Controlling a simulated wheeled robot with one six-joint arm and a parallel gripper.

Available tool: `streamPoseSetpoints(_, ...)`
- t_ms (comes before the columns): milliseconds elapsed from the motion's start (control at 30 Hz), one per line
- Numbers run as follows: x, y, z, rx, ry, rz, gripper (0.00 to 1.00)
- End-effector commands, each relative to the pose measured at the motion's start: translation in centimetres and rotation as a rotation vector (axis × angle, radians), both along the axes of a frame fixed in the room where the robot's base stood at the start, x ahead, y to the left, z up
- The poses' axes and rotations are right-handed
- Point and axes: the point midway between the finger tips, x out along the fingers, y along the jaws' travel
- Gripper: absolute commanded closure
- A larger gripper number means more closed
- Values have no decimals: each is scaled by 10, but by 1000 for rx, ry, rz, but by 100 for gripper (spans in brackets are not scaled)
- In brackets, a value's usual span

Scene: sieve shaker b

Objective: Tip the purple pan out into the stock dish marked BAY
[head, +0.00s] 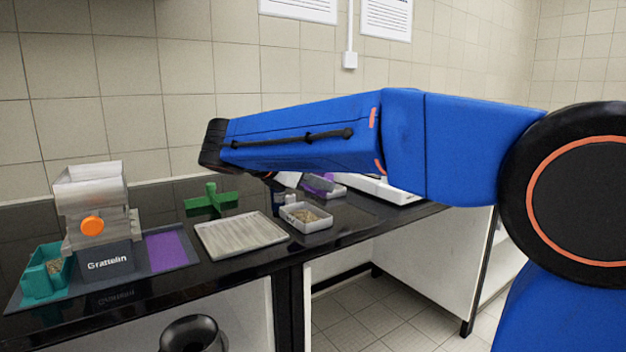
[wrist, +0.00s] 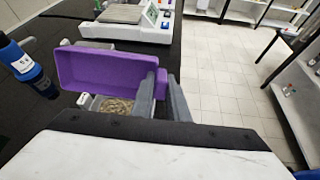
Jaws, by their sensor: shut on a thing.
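My gripper (wrist: 167,92) is shut on the right end of the purple pan (wrist: 98,72) in the wrist view. The pan is held above the bench, its hollow side showing plain purple with no contents that I can make out. In the head view the pan (head: 320,183) is mostly hidden behind my arm. A white dish (head: 306,228) with tan grains stands at the bench's front edge. Grains in a dish (wrist: 117,105) show just below the pan in the wrist view. I cannot read a BAY marking on any dish.
A Grattelin machine (head: 92,215) stands at left with a teal pan (head: 40,280) and a purple pad (head: 167,250). A ribbed metal tray (head: 240,235) and a green cross-shaped piece (head: 211,200) lie between. A blue bottle (wrist: 25,68) and a balance (wrist: 130,25) are near the pan.

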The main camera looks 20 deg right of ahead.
Motion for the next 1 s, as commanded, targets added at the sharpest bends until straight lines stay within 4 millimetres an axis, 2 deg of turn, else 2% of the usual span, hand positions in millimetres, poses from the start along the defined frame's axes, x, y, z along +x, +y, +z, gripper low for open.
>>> streamPoseSetpoints(1000, 1, -3, 25, 808, 350, -3, 100)
